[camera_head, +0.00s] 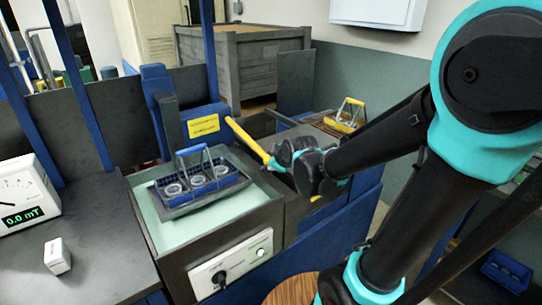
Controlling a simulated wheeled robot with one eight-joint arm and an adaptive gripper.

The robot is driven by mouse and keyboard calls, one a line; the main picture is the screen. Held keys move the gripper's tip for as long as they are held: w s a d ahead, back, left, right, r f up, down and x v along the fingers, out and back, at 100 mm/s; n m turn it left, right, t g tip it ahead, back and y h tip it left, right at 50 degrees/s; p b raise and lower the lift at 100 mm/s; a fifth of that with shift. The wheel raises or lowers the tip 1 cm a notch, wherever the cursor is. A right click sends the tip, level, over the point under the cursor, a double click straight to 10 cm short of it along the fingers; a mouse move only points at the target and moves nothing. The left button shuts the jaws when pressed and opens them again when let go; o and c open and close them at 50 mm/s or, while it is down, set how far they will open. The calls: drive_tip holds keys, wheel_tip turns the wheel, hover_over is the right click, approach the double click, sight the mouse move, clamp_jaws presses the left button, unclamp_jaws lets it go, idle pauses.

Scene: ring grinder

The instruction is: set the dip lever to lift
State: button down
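The dip lever looks to be the long yellow bar (246,138) that slants down to the right from the blue post with a yellow label (203,126). I cannot read the label or any lift mark. My gripper (277,161) is at the lower right end of the yellow bar, touching or just in front of it. The gripper's dark body hides the bar's end, and its fingers are too small and dark to tell open from shut. A small yellow bit shows below the gripper.
A blue-handled basket with several rings (205,187) sits at the pale green tank (238,207). A control panel with a black knob (219,279) is on the tank front. A yellow-handled basket (347,118) stands behind the gripper. A meter (25,196) reads 0.0 mT at left.

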drive_tip(key=shift+f, duration=0.8)
drive_tip(key=c, duration=0.9)
unclamp_jaws()
drive_tip(key=shift+a, duration=0.1)
drive_tip(key=v, duration=0.8)
